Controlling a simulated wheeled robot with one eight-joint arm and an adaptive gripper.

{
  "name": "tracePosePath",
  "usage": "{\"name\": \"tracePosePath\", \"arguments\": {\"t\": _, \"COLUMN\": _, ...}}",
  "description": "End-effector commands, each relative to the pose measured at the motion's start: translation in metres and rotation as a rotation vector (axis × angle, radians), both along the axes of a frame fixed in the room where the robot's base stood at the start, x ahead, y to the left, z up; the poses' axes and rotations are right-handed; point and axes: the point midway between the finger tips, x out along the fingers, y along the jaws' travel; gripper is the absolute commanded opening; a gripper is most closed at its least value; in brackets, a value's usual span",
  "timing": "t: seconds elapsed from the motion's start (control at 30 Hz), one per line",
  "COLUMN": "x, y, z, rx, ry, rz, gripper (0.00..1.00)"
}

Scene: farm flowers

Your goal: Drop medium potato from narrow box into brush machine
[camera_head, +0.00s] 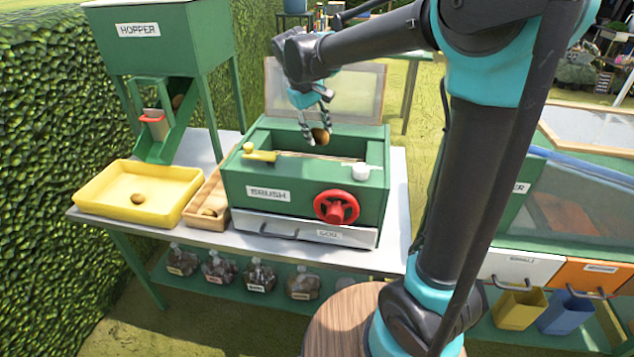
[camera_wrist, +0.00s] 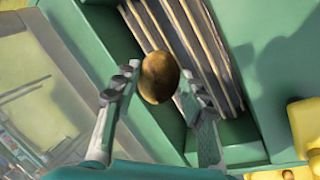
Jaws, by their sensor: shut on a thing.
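A brown potato (camera_head: 320,136) is held between the fingertips of my gripper (camera_head: 316,125). In the wrist view the potato (camera_wrist: 160,77) sits between the two fingers of my gripper (camera_wrist: 158,98), with the machine's opening behind it. The green brush machine (camera_head: 243,191) stands on the table with its top open, and pale brush bars (camera_wrist: 212,50) show inside. My gripper is over the back part of that opening. The narrow wooden box (camera_head: 196,213) stands left of the machine, with a potato (camera_head: 209,212) in it.
A yellow tray (camera_head: 107,201) with one potato stands at the table's left, below the green hopper (camera_head: 158,60). A red handwheel (camera_head: 336,206) and a drawer (camera_head: 285,229) are on the machine's front. A clear lid (camera_head: 335,90) stands raised behind the opening.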

Motion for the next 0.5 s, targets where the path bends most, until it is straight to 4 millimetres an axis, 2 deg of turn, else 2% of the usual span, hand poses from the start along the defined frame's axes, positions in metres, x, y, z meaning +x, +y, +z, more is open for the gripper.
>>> {"name": "tracePosePath", "arguments": {"t": 0.2, "x": 0.0, "y": 0.0, "z": -0.0094, "rx": 0.0, "ry": 0.0, "rz": 0.0, "gripper": 0.05}}
{"name": "tracePosePath", "arguments": {"t": 0.43, "x": -0.0001, "y": -0.0001, "z": -0.0099, "rx": 0.0, "ry": 0.0, "rz": 0.0, "gripper": 0.05}}
{"name": "tracePosePath", "arguments": {"t": 0.47, "x": -0.0001, "y": -0.0001, "z": -0.0099, "rx": 0.0, "ry": 0.0, "rz": 0.0, "gripper": 0.42}}
{"name": "tracePosePath", "arguments": {"t": 0.5, "x": -0.0001, "y": 0.0, "z": -0.0098, "rx": 0.0, "ry": 0.0, "rz": 0.0, "gripper": 0.47}}
